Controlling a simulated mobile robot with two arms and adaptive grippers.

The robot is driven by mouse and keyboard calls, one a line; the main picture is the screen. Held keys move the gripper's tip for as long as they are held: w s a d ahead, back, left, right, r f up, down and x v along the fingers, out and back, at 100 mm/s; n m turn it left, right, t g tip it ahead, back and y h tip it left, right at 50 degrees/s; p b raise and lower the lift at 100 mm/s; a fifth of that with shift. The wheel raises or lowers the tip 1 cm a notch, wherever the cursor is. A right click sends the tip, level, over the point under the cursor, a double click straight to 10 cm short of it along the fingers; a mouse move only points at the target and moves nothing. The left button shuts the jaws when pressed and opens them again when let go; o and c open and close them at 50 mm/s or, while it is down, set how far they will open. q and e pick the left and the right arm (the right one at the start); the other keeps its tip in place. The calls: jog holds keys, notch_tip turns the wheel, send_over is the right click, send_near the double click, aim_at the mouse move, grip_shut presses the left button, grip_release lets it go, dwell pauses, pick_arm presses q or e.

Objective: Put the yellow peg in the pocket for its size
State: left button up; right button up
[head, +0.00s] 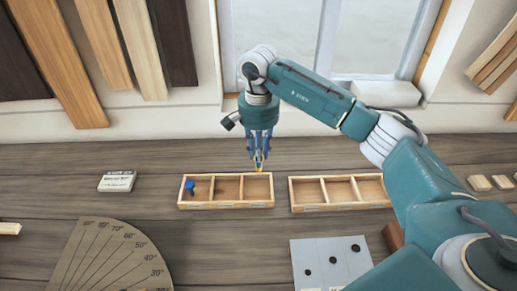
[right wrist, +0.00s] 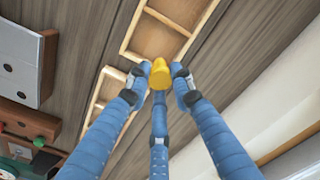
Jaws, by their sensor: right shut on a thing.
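My right gripper (head: 260,151) comes down from above, its fingers shut on the yellow peg (head: 259,162). The right wrist view shows the yellow peg (right wrist: 161,74) between the fingertips of the right gripper (right wrist: 160,82). The peg is over the back edge of the left wooden tray (head: 226,206), near its right pocket (head: 257,188); its exact height is unclear. A blue peg (head: 190,187) stands in that tray's left pocket. The middle pocket (head: 228,188) and right pocket look empty. A second wooden tray (head: 340,208) has three empty-looking pockets, partly beside my arm. My left gripper is not seen.
A grey plate with several dark holes (head: 327,262) lies at the front right. A fan-shaped angle board (head: 112,262) lies front left. A small labelled block (head: 117,181) sits at left. Small wooden blocks (head: 479,183) lie far right. A wall and window stand behind the bench.

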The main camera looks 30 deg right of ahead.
jog(key=f, duration=0.1)
jog(key=f+b, duration=0.1)
jog(key=f, duration=0.1)
jog(key=shift+w+d, duration=0.15)
jog(key=shift+w, duration=0.05)
jog(key=shift+f, duration=0.45)
jog(key=o, duration=1.1)
jog(key=shift+r, duration=0.3)
notch_tip(320, 180, up, 11)
jog(key=shift+r, duration=0.2)
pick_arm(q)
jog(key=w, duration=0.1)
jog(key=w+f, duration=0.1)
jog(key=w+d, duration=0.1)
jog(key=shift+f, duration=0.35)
